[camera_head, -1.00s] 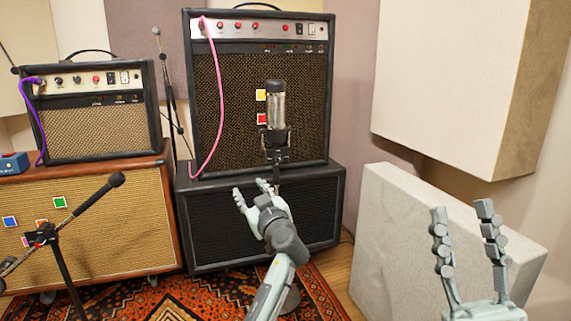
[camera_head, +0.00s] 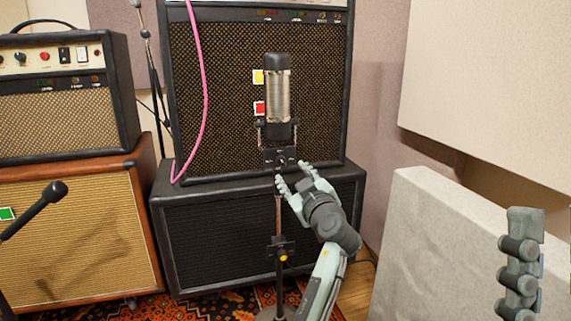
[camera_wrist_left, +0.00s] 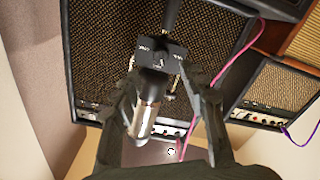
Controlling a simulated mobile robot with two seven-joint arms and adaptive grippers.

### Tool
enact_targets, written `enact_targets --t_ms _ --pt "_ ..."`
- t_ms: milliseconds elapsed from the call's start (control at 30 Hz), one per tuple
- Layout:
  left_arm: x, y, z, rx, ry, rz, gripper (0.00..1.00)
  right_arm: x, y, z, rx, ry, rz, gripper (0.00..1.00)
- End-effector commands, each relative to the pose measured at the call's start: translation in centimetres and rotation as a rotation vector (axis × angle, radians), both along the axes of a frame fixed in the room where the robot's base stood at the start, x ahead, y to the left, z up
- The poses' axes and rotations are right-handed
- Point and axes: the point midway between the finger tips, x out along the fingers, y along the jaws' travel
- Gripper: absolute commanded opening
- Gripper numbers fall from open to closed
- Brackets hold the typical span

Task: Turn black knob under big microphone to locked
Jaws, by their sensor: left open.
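The big microphone (camera_head: 278,95) is a silver cylinder with black ends, upright on a stand in front of the tall amp. Right under it is a black mount block (camera_head: 270,158) with a small black knob; white lettering on the block shows in the left wrist view (camera_wrist_left: 158,50) but is too small to read. My left gripper (camera_head: 292,175) is open just below and right of the block. In the left wrist view its fingers (camera_wrist_left: 158,68) reach either side of the knob area; contact cannot be told. My right gripper (camera_head: 520,260) is at the lower right edge, its second finger mostly hidden.
The tall amp (camera_head: 225,100) stands on a black cabinet (camera_head: 205,240) behind the microphone. A smaller amp (camera_head: 55,120) on a tan cabinet (camera_head: 75,235) is left, with a thin microphone (camera_head: 50,195) before it. A pale panel (camera_head: 430,250) leans at right.

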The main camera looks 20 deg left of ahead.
Motion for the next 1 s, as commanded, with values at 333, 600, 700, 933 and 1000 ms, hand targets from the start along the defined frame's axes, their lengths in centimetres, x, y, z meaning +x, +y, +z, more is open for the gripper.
enact_targets --t_ms 333,600,700,933,1000 --pt "4.4 3.1 0.1 0.003 0.001 0.002 0.43 -0.3 -0.1 0.0 0.006 -0.020 -0.001 0.40" --pt "6.0 4.2 0.0 0.000 0.001 0.002 0.43 -0.5 -0.2 0.1 0.010 -0.034 -0.002 0.40" --pt "6.1 4.2 0.0 0.001 0.001 0.001 0.43 -0.5 -0.2 0.1 0.010 -0.034 -0.002 0.40" --pt "6.0 4.2 0.0 0.001 0.001 0.001 0.29 -0.5 -0.2 0.1 0.010 -0.033 -0.002 0.40" --pt "6.0 4.2 0.0 0.001 0.001 0.001 0.21 -0.5 -0.2 0.1 0.010 -0.033 -0.002 0.40"
